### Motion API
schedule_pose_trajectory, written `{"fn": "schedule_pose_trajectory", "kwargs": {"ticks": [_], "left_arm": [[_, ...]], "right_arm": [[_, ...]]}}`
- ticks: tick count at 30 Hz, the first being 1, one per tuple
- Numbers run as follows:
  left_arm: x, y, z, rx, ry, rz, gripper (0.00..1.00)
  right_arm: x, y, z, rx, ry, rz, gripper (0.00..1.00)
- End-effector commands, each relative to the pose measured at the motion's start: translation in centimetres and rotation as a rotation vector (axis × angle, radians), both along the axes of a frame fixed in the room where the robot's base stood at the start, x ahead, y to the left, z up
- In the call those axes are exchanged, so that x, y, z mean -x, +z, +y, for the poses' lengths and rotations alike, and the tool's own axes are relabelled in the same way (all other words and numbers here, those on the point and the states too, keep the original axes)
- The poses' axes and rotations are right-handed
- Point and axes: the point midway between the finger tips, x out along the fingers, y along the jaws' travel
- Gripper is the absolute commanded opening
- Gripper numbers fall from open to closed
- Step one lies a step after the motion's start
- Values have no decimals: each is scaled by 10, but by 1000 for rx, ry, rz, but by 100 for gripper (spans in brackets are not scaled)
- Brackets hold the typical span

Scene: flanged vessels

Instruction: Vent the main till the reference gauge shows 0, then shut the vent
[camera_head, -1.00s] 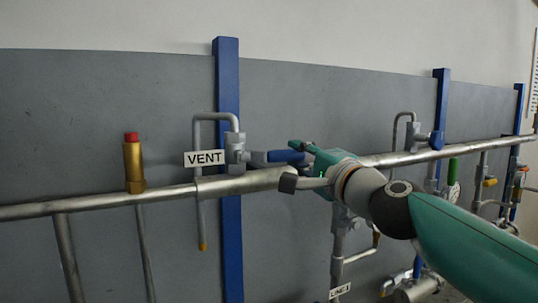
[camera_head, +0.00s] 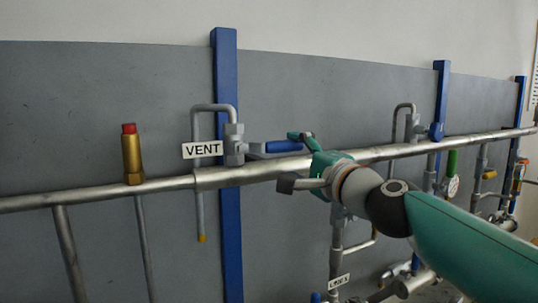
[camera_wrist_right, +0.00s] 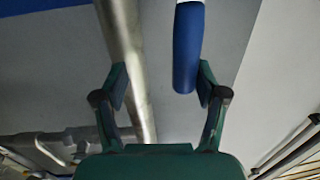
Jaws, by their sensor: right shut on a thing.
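The VENT label (camera_head: 202,150) hangs by the vent valve (camera_head: 234,145), a grey body on the main pipe with a bent outlet tube. Its blue handle (camera_head: 283,147) points right, roughly along the pipe. My right gripper (camera_head: 293,161) is at the handle's free end. In the right wrist view, the blue handle (camera_wrist_right: 187,50) lies between the fingers of this gripper (camera_wrist_right: 162,86), close to the right-hand finger. My jaws are shut on it, though space shows on the left side. My left gripper is out of view.
The main pipe (camera_head: 100,194) runs across the view, behind my right gripper. A brass fitting with a red cap (camera_head: 131,155) stands at left. Blue posts (camera_head: 226,100) rise against the grey panel. A second valve (camera_head: 436,131) and smaller pipes are at right.

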Motion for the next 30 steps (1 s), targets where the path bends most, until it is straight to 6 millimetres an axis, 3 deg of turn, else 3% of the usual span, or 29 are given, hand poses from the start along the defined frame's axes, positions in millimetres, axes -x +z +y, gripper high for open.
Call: {"fn": "schedule_pose_trajectory", "kwargs": {"ticks": [1,17,26,30], "left_arm": [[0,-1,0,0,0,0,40],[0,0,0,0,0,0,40],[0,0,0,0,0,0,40],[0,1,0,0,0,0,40]], "right_arm": [[-2,-16,9,16,21,26,49],[11,-14,5,12,24,24,49],[47,-13,-15,4,15,16,49],[75,-12,-30,1,8,8,49]]}}
